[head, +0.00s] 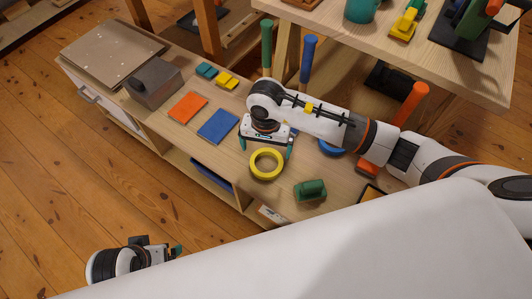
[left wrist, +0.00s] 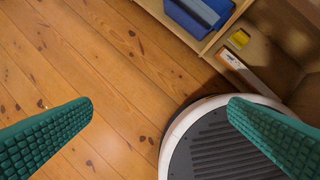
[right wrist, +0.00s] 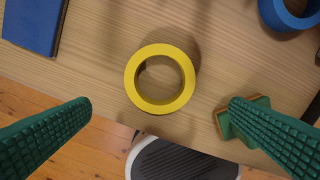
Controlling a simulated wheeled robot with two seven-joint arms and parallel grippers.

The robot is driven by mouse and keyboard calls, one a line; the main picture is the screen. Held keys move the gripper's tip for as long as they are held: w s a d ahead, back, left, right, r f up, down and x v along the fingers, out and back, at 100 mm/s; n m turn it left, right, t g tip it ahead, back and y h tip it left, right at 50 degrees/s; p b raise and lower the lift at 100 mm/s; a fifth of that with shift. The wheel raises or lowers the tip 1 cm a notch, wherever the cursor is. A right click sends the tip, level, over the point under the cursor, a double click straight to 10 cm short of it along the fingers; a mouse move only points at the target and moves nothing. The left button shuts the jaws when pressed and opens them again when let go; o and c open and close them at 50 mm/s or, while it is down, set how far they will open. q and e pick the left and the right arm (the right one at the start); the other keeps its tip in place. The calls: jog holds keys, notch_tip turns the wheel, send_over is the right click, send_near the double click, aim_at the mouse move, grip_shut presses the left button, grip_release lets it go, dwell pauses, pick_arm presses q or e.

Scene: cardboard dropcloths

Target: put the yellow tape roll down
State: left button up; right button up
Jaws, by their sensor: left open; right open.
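The yellow tape roll (head: 266,164) lies flat on the wooden bench top, near its front edge. In the right wrist view the roll (right wrist: 160,105) lies between and beyond my open fingers, and neither finger touches it. My right gripper (head: 266,150) is open and empty, with its green fingertips above the bench just behind the roll. My left gripper (head: 175,251) is open and empty, off the bench at the lower left; its wrist view shows the green fingers (left wrist: 160,115) over the wooden floor.
A blue tape roll (head: 331,147) lies behind my right arm. A green block (head: 310,190) sits right of the yellow roll. Blue (head: 218,126) and orange (head: 187,107) pads lie to the left. A grey box (head: 155,82) stands farther left. Upright handles (head: 307,58) stand behind.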

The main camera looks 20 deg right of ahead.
pick_arm(q)
jog(key=shift+x, duration=1.05)
pick_arm(e)
jog(key=shift+r, duration=1.6)
pick_arm(q)
jog(key=shift+s, duration=0.25)
